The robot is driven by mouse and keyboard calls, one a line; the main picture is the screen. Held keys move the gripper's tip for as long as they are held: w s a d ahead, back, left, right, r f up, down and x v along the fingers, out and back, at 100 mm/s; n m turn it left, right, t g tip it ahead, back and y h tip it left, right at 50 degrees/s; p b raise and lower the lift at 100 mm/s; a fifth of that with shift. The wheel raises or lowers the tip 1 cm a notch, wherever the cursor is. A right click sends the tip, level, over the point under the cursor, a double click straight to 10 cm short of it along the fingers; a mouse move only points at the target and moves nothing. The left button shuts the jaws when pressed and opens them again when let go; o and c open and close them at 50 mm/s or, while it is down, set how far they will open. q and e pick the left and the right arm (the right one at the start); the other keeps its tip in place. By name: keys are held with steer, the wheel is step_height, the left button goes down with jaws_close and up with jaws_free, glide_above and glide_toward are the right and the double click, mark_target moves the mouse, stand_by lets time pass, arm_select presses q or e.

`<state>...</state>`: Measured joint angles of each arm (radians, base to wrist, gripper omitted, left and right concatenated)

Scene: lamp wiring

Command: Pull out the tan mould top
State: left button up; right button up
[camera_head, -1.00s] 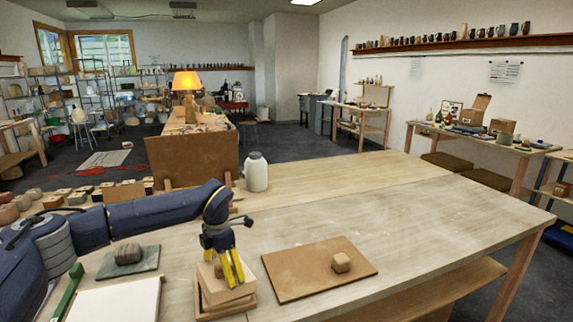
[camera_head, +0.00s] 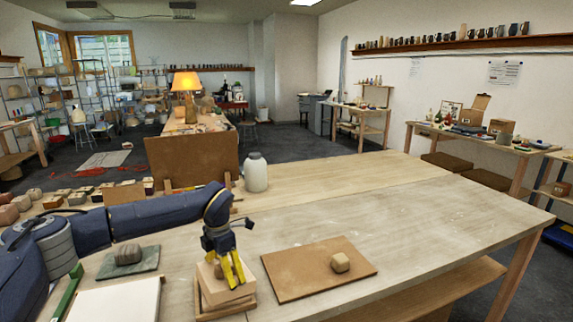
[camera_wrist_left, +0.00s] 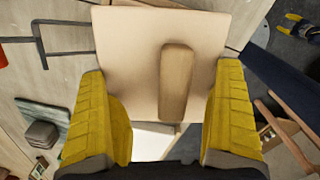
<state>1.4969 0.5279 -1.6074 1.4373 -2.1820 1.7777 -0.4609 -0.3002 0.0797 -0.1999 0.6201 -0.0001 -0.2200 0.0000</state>
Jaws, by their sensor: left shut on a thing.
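The tan mould top (camera_head: 213,290) is a pale square block on a wooden tray-like base (camera_head: 222,310) at the table's front, in the head view. In the left wrist view it fills the upper middle (camera_wrist_left: 135,45), with a brown bar (camera_wrist_left: 177,85) across its face. My left gripper (camera_head: 232,284) points down at it with yellow fingers. It is shut on the mould top, one finger each side of the bar in the left wrist view; the contact itself is hard to see. A yellow-fingered gripper, likely my right (camera_wrist_left: 302,27), shows small at the upper right there, its opening unclear.
A green slab (camera_head: 110,266) with a grey lump (camera_head: 128,254) and a white sheet (camera_head: 115,302) lie left. A white jar (camera_head: 256,172) stands behind. The table's right side is clear.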

arm_select(q)
steer(key=shift+s+a+f, duration=0.15)
steer(key=shift+a+f, duration=0.25)
steer(key=shift+f, duration=0.3)
steer(key=c, duration=0.6)
steer(key=shift+r, duration=0.15)
steer(key=shift+c, duration=1)
steer(key=shift+d+r, duration=0.15)
steer(key=shift+r, duration=0.15)
jaws_close()
steer(key=shift+r, duration=0.1)
steer(key=shift+a, duration=0.2)
steer(key=shift+r, duration=0.15)
steer(key=shift+w+a+r, duration=0.1)
steer(key=shift+w+r, duration=0.1)
steer(key=shift+r, duration=0.8)
steer(key=shift+d+r, duration=0.2)
steer(key=shift+r, duration=0.85)
steer(key=shift+d+r, duration=0.15)
steer(key=shift+r, duration=0.9)
